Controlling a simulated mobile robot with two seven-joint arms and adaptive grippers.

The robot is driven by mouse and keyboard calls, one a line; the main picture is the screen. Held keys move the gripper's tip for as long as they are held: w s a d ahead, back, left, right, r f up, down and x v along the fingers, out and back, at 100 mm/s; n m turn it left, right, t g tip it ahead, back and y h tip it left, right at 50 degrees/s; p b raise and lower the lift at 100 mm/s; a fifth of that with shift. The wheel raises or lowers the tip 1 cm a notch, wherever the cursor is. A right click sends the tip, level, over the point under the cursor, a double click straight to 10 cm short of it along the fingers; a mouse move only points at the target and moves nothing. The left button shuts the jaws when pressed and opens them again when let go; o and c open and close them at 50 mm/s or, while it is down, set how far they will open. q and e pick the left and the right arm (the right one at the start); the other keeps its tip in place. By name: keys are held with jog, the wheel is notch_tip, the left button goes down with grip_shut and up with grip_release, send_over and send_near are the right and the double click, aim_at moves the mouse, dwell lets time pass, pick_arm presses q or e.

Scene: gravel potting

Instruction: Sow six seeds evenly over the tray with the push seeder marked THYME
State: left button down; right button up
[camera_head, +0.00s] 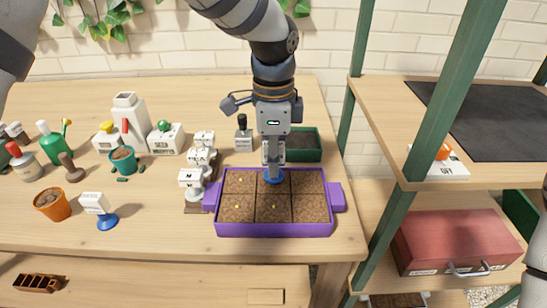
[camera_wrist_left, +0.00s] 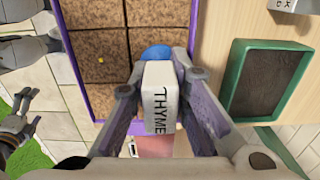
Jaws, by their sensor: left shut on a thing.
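The white THYME seeder (camera_wrist_left: 158,98) is held in my left gripper (camera_head: 273,150), its fingers shut on both sides. Its lettering reads THYME in the left wrist view. Its blue foot (camera_head: 274,177) is over the back middle cell of the purple seed tray (camera_head: 275,231); I cannot tell whether it touches the soil. The tray has brown soil in two rows of cells. Small yellow seeds show in the back left (camera_head: 239,180), front left (camera_head: 237,207) and front middle (camera_head: 274,207) cells. A grey gripper (camera_wrist_left: 22,112), apparently my right one, is at the wrist view's left edge, its jaw state unclear.
Another white block with a blue foot (camera_head: 107,221) stands left of the tray. White labelled blocks (camera_head: 191,180) stand close to the tray's left handle. A green soil box (camera_head: 303,157) is behind it. Pots and bottles crowd the left. A green-posted shelf (camera_head: 400,235) rises at the right.

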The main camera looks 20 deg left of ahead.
pick_arm(q)
jog(key=shift+f, duration=0.55)
dwell(0.7)
jog(key=shift+r, duration=1.5)
